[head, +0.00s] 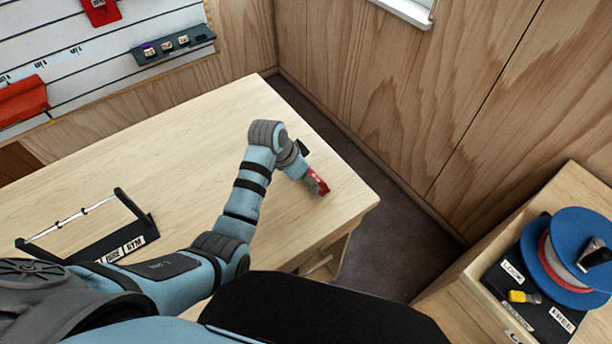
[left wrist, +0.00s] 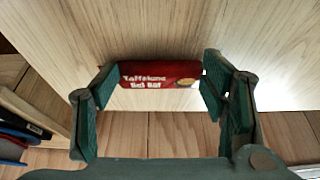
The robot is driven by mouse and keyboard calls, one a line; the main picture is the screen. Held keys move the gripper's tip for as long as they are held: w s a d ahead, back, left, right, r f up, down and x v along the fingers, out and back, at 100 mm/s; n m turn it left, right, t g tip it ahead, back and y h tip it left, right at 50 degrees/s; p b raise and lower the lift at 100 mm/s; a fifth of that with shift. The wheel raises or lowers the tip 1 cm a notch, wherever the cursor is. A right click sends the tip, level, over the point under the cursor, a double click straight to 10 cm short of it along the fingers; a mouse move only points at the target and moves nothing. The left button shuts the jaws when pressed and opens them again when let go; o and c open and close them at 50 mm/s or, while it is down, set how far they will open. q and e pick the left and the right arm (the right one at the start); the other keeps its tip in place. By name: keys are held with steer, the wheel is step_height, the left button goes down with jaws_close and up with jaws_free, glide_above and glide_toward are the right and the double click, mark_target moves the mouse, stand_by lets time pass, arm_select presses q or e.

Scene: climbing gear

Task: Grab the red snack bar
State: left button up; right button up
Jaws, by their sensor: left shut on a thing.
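The red snack bar (head: 318,182) is at the right end of the wooden table, at the end of my left arm. In the left wrist view the red bar (left wrist: 158,74) lies crosswise between the green fingers, its printed face towards the camera. My left gripper (left wrist: 160,82) is shut on it, a finger at each end. In the head view my left gripper (head: 309,174) is partly hidden by my own wrist. I cannot tell whether the bar touches the tabletop. My right gripper is not in view.
The wooden table (head: 150,135) is mostly clear. A black stand with a rod (head: 135,231) is at its left front. A blue spool (head: 565,262) sits on a second wooden surface at the right. Shelves with small items (head: 172,46) hang on the back wall.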

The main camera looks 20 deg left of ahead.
arm_select(q)
steer(key=shift+w+r, duration=0.1)
steer(key=shift+r, duration=0.7)
jaws_close()
step_height(320, 180, up, 8)
steer(key=o, duration=1.2)
jaws_free()
steer(key=shift+f, duration=0.15)
steer(key=shift+a, duration=0.1)
